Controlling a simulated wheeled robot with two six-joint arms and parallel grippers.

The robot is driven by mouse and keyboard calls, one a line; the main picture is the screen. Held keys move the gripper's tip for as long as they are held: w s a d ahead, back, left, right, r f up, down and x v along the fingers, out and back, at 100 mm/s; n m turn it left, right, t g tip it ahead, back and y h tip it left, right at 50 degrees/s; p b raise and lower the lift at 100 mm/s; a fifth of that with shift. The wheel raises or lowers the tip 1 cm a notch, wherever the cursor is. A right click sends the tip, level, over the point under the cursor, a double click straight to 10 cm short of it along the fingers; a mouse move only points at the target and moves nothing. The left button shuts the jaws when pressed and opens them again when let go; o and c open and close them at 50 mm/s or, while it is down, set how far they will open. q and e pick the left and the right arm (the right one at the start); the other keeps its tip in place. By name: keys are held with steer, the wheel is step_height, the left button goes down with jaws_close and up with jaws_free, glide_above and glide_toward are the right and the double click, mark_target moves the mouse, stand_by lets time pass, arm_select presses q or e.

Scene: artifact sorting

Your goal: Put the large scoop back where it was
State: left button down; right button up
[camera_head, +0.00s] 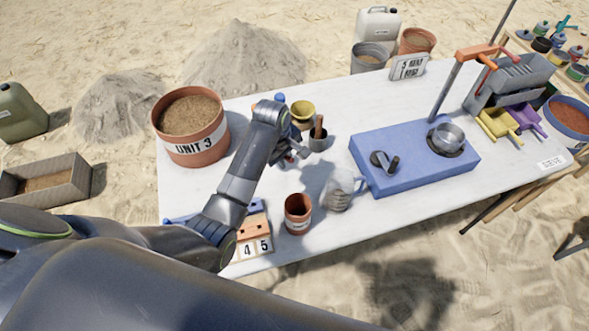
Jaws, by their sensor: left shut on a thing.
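My left gripper (297,150) is low over the middle of the white table, just left of a small grey pot (318,142) with a brown handle standing in it. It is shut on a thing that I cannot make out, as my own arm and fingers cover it. I cannot identify the large scoop for sure. A yellow scoop (495,122) and a purple scoop (527,117) lie by the grey device at the right end. My right gripper is not in view.
A yellow cup (303,109) stands behind the gripper. A terracotta pot (298,215), a clear jug (340,190) and a numbered orange block (254,232) are in front. The large UNIT 3 tub (192,145) is left; a blue box (415,165) with a metal pan is right.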

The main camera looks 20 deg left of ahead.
arm_select(q)
steer(key=d+r+m+p, duration=0.3)
steer(key=d+r+m, duration=0.1)
steer(key=d+r, duration=0.2)
steer(key=shift+s+f+b, duration=0.15)
steer(key=shift+f+b, duration=2.6)
steer(key=shift+f, duration=5.75)
steer(key=c, duration=1.5)
jaws_free()
steer(key=shift+f, duration=0.1)
steer(key=shift+o, duration=0.2)
